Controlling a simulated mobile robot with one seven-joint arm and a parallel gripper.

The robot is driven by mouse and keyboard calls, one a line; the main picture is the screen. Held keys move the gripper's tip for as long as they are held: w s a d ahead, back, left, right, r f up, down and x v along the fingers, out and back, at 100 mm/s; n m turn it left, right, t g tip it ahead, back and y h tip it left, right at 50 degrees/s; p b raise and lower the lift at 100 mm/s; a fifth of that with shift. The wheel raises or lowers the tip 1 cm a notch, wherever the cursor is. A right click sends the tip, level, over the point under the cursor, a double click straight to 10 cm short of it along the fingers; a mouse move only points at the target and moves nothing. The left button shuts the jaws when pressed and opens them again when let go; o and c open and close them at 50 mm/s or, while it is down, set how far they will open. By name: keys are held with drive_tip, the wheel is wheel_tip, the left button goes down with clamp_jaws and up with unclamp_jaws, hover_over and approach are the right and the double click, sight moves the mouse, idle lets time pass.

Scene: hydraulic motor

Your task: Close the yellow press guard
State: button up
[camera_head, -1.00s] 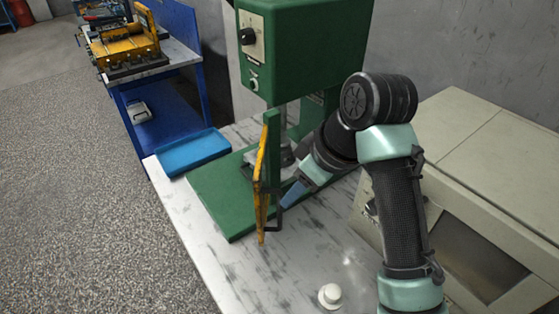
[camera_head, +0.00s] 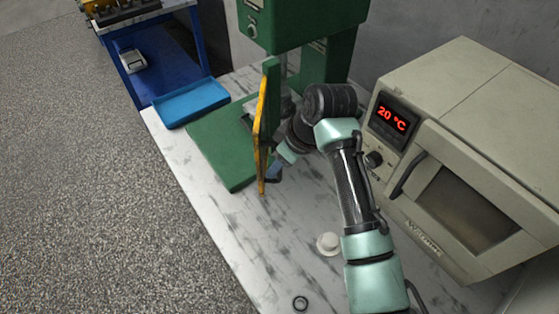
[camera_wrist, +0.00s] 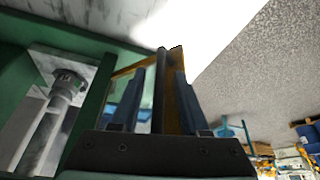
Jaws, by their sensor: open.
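The yellow press guard (camera_head: 261,130) stands upright at the green press (camera_head: 318,65) and shows almost edge-on in the head view. My gripper (camera_head: 276,172) is just right of the guard's lower part. In the wrist view my gripper (camera_wrist: 159,98) is open, with its two dark blue fingers apart. The guard's black handle bar (camera_wrist: 160,75) runs between the fingers, and I cannot tell whether either finger touches it. The yellow guard (camera_wrist: 181,85) also shows behind the fingers there. The handle is mostly hidden by my gripper in the head view.
A beige oven (camera_head: 450,130) reading 20 °C stands right of my arm. A blue tray (camera_head: 190,102) lies left of the press base. A white knob-like piece (camera_head: 328,243) and a small dark ring (camera_head: 300,303) lie on the marbled table (camera_head: 225,235). The table front is mostly clear.

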drive_tip(key=shift+w+f, duration=0.1)
drive_tip(key=shift+f, duration=0.15)
drive_tip(key=shift+c, duration=0.2)
clamp_jaws()
drive_tip(key=shift+r, duration=0.1)
idle(1.0)
